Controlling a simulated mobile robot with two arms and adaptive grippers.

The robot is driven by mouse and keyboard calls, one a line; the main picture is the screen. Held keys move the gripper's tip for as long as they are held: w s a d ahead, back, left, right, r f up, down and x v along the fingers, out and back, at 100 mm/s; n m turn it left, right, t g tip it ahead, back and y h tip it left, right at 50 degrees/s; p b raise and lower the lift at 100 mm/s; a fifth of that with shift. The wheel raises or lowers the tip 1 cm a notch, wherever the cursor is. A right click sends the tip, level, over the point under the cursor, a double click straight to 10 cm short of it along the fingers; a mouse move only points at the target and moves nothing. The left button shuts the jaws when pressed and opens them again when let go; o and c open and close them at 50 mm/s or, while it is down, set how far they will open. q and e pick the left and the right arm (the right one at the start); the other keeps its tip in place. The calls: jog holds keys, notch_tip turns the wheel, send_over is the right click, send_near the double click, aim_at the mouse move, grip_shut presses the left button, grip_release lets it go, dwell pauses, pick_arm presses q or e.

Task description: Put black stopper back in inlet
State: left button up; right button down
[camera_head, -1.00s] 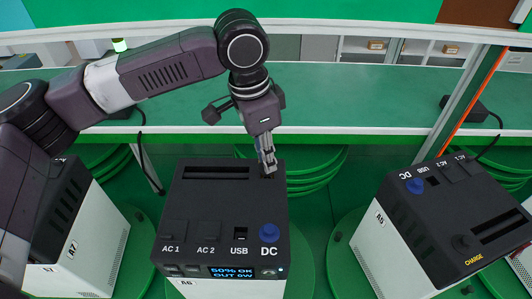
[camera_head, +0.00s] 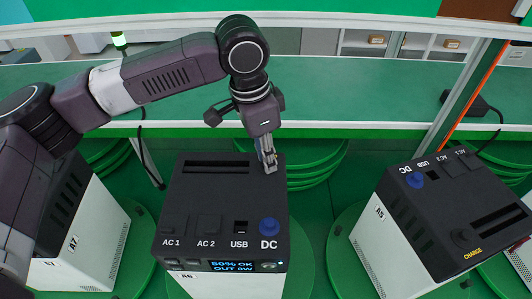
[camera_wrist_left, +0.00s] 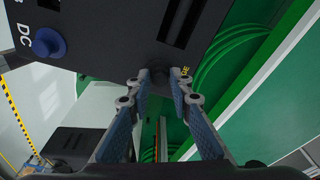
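The middle power station (camera_head: 215,225), marked A6, has a black top with AC 1, AC 2, USB and DC sockets. A blue stopper (camera_head: 269,227) sits at its DC socket and also shows in the left wrist view (camera_wrist_left: 47,43). My left gripper (camera_head: 269,167) points down at the station's back right corner. In the left wrist view its fingertips (camera_wrist_left: 162,80) close on a small dark piece, seemingly the black stopper (camera_wrist_left: 159,73), beside partly hidden lettering. The inlet is hidden under the fingertips, so I cannot tell how deep the stopper sits. My right gripper is not in view.
Station A5 (camera_head: 400,235) stands at the right, with a blue stopper (camera_head: 415,180) at DC and a black stopper (camera_head: 461,238) by CHARGE. Station A7 (camera_head: 85,245) stands at the left, partly behind my arm. A green shelf (camera_head: 350,95) runs behind.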

pick_arm(q)
jog(key=o, duration=0.4)
jog(key=shift+c, duration=0.2)
jog(key=shift+r, duration=0.1)
notch_tip(320, 180, up, 12)
jog(key=a, duration=0.1)
jog(key=shift+s+a, duration=0.35)
jog(key=shift+s, duration=0.05)
